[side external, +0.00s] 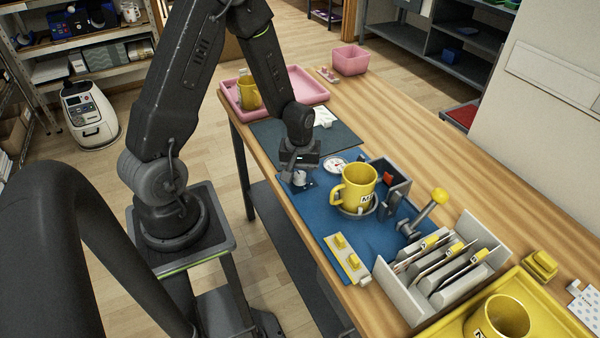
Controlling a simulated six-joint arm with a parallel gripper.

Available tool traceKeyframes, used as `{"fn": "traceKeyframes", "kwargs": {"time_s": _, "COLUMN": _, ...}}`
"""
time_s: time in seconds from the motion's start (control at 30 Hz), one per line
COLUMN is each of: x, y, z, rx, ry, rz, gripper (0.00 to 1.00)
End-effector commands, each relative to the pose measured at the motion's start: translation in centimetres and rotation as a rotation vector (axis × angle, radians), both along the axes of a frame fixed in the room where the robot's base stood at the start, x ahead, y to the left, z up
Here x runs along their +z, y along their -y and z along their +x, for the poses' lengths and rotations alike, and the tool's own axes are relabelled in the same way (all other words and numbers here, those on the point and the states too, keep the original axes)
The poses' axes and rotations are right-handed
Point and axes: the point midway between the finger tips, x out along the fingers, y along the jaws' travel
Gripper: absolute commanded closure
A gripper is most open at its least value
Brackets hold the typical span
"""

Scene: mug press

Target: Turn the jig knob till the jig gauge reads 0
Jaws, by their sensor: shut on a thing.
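My gripper (298,172) points down at the left edge of the blue mat. It is shut on the jig knob (299,178), which is mostly hidden by the fingers. The jig gauge (336,163) is a round white dial just right of my gripper; a red mark shows on it, but its reading is too small to tell. A yellow mug (356,187) stands upright on the press base, right of the gauge, with its handle to the left.
The press has a yellow-tipped lever (437,198). A rack (450,262) holds several yellow-tabbed plates. A yellow block piece (346,258) lies on the blue mat (318,214). A yellow tray (541,312) holds another mug (498,318). A pink tray (305,88) stands behind.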

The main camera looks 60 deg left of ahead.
Motion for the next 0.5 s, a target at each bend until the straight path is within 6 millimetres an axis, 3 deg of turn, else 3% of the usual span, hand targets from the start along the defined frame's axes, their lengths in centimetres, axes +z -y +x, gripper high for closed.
{"fn": "traceKeyframes", "kwargs": {"time_s": 0.3, "x": 0.02, "y": 0.04, "z": -0.04, "rx": 0.005, "ry": -0.001, "rz": -0.002, "gripper": 0.86}}
{"fn": "traceKeyframes", "kwargs": {"time_s": 0.33, "x": 0.02, "y": 0.04, "z": -0.04, "rx": 0.005, "ry": -0.001, "rz": -0.002, "gripper": 0.61}}
{"fn": "traceKeyframes", "kwargs": {"time_s": 0.5, "x": 0.01, "y": 0.03, "z": -0.02, "rx": 0.003, "ry": -0.001, "rz": -0.001, "gripper": 0.44}}
